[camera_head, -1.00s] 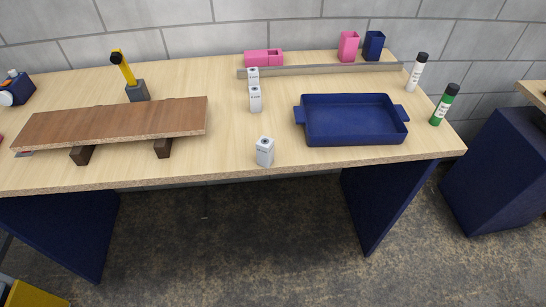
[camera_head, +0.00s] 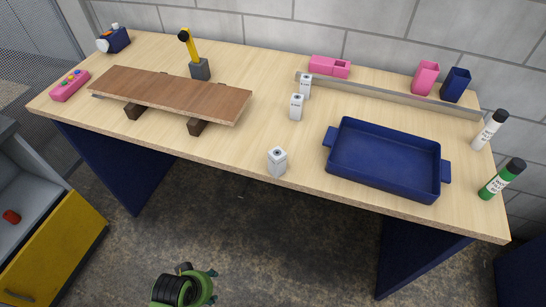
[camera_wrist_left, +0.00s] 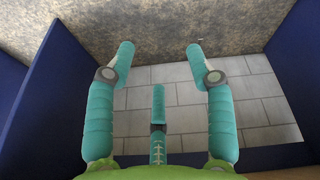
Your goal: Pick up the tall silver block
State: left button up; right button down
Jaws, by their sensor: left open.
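The front block (camera_head: 277,161) stands alone near the table's front edge. The middle block (camera_head: 297,106) and the back block (camera_head: 305,85) stand in a row behind it. I cannot tell for sure which is the tall silver one. My left gripper (camera_head: 209,285) is low at the bottom of the head view, in front of the table and well apart from the blocks. In the left wrist view my left gripper (camera_wrist_left: 160,50) is open and empty, with no block between its fingers. My right gripper is not in view.
A blue tray (camera_head: 343,174) lies right of the front block. A brown board (camera_head: 170,94) rests on dark supports at left. A grey rail (camera_head: 385,92), pink box (camera_head: 330,67), cups and two bottles stand behind and right. The table (camera_head: 235,140) is clear left of the front block.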

pick_arm(q)
jog(key=w+d+r+n+t+h, duration=0.1)
jog(key=w+d+r+n+h, duration=0.25)
jog(key=r, duration=0.55)
jog(key=n+t+h, duration=0.5)
jog(key=n+h, duration=0.2)
jog(key=n, duration=1.5)
send_near(269, 160)
jog(key=shift+m, duration=0.25)
jog(key=x, duration=0.2)
jog(key=p+x, duration=0.1)
jog(key=x, duration=0.1)
jog(key=shift+w+d+f, duration=0.15)
jog(key=shift+f, duration=0.3)
jog(key=shift+w+d+r, duration=0.15)
jog(key=shift+w+d, duration=0.3)
jog(key=shift+d, duration=0.1)
jog(key=p+x, duration=0.1)
jog(key=x, duration=0.5)
jog(key=shift+s, duration=0.1)
jog(key=c, duration=1)
